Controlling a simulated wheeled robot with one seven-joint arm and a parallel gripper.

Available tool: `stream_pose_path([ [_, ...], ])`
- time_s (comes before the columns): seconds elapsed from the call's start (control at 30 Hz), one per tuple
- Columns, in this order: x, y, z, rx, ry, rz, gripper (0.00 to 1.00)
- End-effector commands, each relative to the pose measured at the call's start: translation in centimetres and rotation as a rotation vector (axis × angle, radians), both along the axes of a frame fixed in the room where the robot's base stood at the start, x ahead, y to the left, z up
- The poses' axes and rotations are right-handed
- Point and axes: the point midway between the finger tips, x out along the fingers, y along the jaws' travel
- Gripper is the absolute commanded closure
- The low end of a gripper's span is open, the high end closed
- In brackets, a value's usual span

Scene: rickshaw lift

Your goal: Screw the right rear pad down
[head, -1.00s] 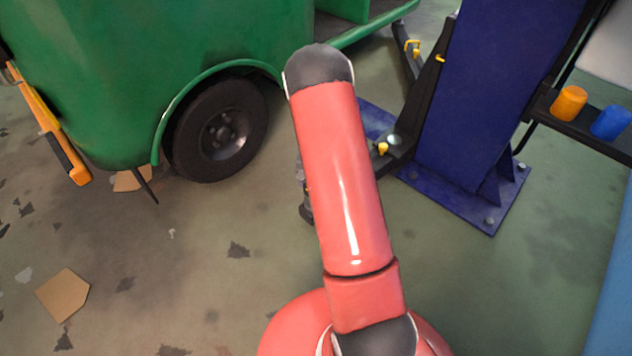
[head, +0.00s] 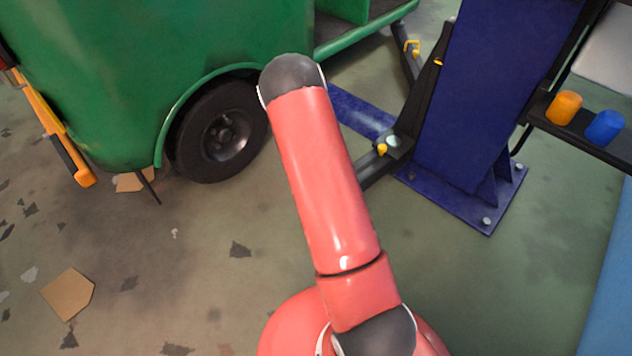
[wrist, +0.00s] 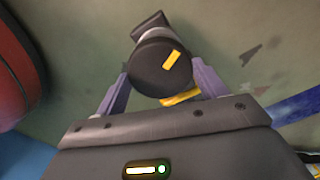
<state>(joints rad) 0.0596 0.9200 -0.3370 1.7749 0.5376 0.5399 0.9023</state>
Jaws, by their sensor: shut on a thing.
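A round dark pad (wrist: 160,66) with a yellow mark on its top shows in the wrist view. My gripper (wrist: 161,82) has its two purple fingers on either side of the pad and is shut on it. A yellow piece (wrist: 181,97) sticks out beside the pad on the palm side. A darker block shows just beyond the pad. In the head view my red arm hides the gripper and the pad. Part of a dark lift arm (head: 374,168) shows right of my arm, running to the blue lift post (head: 485,90).
The green rickshaw (head: 130,70) with its black wheel (head: 222,130) stands at the upper left. An orange cup (head: 563,107) and a blue cup (head: 605,127) sit on a dark shelf at the right. Cardboard (head: 68,293) lies on open floor at the lower left.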

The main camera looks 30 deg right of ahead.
Motion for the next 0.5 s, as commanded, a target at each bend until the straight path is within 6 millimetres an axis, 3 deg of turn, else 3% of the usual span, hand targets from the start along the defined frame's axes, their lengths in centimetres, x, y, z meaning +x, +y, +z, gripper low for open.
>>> stream_pose_path([
  [0.5, 0.18, -0.04, 0.46, -0.001, -0.004, -0.491, 0.52],
])
